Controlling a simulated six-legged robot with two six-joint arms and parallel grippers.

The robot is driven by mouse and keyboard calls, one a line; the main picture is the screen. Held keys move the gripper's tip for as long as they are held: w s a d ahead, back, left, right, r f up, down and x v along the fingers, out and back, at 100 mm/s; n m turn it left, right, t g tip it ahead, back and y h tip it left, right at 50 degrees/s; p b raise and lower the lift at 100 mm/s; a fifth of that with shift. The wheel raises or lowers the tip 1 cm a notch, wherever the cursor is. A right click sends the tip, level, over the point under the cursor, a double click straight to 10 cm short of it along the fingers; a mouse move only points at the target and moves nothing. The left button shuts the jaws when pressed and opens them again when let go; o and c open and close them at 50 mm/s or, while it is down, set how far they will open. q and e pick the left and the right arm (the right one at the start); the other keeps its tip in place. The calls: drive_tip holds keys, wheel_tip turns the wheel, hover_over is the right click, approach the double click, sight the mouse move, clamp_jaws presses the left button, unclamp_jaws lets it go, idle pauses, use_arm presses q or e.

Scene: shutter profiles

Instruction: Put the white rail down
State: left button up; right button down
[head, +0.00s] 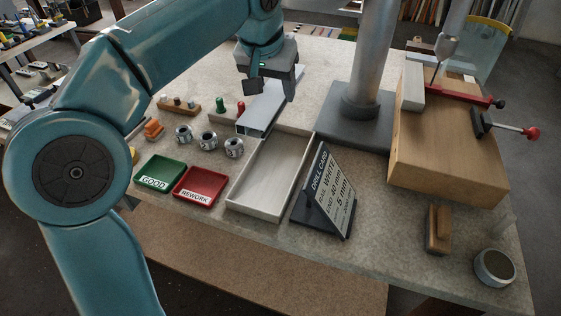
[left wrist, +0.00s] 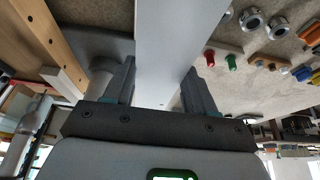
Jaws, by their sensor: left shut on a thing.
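The white rail (head: 263,112), a long pale channel with an open end facing the front, is at the middle back of the bench. My left gripper (head: 271,86) is shut on it from above. In the left wrist view the rail (left wrist: 176,45) runs between the two fingers of the left gripper (left wrist: 158,85). The rail's near end is just behind the white open tray (head: 233,203). I cannot tell whether its underside touches the bench. My right gripper is not in view.
A drill card stand (head: 327,196) is right of the tray. The grey column base (head: 355,125) and wooden block (head: 440,155) are further right. Left are a green GOOD tray (head: 160,172), a red REWORK tray (head: 200,187), metal collars (head: 208,140) and coloured pegs (head: 221,104).

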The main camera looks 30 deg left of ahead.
use_arm(q)
drive_tip(key=b, duration=0.4)
hover_over(276, 166)
drive_tip(key=s, duration=0.2)
drive_tip(key=f, duration=1.5)
drive_tip(key=shift+w+d, duration=0.15)
drive_tip(key=shift+w, duration=0.1)
wheel_tip(276, 166, down, 5)
drive_tip(key=shift+w+b, duration=0.1)
drive_tip(key=shift+b, duration=0.35)
drive_tip(key=shift+f, duration=0.1)
drive_tip(key=o, duration=1.1)
